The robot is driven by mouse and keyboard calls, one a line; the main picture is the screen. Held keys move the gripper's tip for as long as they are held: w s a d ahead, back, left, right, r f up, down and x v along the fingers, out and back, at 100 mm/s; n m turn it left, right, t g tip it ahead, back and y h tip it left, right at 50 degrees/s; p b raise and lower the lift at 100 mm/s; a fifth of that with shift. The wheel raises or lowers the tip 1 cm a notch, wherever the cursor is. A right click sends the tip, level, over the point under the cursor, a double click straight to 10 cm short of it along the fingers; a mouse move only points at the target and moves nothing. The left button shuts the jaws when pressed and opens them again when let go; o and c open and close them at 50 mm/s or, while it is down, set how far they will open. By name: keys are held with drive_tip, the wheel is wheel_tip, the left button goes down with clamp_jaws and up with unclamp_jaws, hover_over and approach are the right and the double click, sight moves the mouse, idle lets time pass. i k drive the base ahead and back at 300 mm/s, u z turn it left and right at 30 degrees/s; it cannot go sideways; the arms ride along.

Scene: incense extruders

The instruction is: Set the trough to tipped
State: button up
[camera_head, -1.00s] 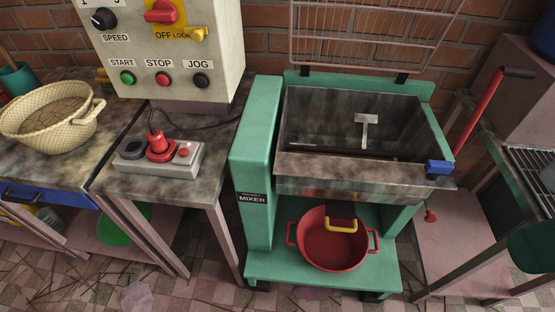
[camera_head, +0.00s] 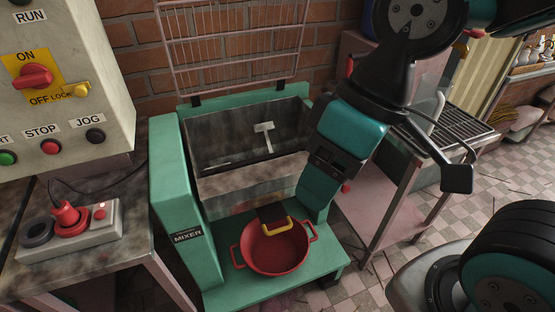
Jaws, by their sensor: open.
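The grey metal trough (camera_head: 250,186) sits level in the green mixer (camera_head: 185,200), its open top facing up, a T-shaped paddle (camera_head: 264,137) inside. My arm crosses in front of its right end, hiding the right rim, the blue clamp and most of the red lever. A small red knob (camera_head: 346,188) shows low beside the arm. My gripper (camera_head: 448,142) has black fingers spread apart and empty, right of the mixer, apart from the trough. A red two-handled pot (camera_head: 275,250) stands on the mixer base below the trough, under a yellow-edged spout (camera_head: 277,227).
A control panel (camera_head: 65,80) and a table with a red-plug switch box (camera_head: 70,230) stand left. A wire guard (camera_head: 232,45) rises behind the trough. A pink stand with a rack (camera_head: 450,125) is at the right. Tiled floor (camera_head: 400,225) lies between.

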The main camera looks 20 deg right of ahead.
sight(224, 136)
drive_tip(key=u, duration=0.7)
drive_tip(key=i, duration=0.55)
drive_tip(key=z, duration=1.35)
drive_tip(key=i, duration=0.5)
